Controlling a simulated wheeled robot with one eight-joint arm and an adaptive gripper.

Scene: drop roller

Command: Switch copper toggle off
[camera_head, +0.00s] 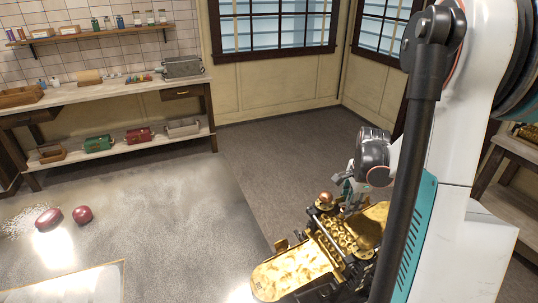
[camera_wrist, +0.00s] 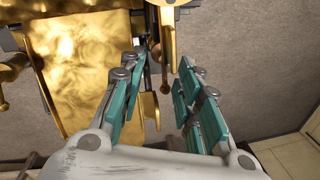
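A gold drop-roller machine (camera_head: 300,270) with a textured roller stands at the bottom right of the head view. Its broad gold plate fills the upper left of the wrist view (camera_wrist: 90,70). A thin copper-brown lever (camera_wrist: 165,72), which looks like the copper toggle, shows between my fingertips in the wrist view. I cannot tell its position or whether a finger touches it. My gripper (camera_wrist: 163,62) is open, its teal-padded fingers apart on either side of the lever.
A round copper knob (camera_head: 325,200) tops the machine near my gripper. Two dark red rounded pieces (camera_head: 64,216) lie on the grey surface at left. A workbench (camera_head: 120,92) with boxes and small machines stands along the back wall. Floor (camera_head: 285,150) behind the machine is clear.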

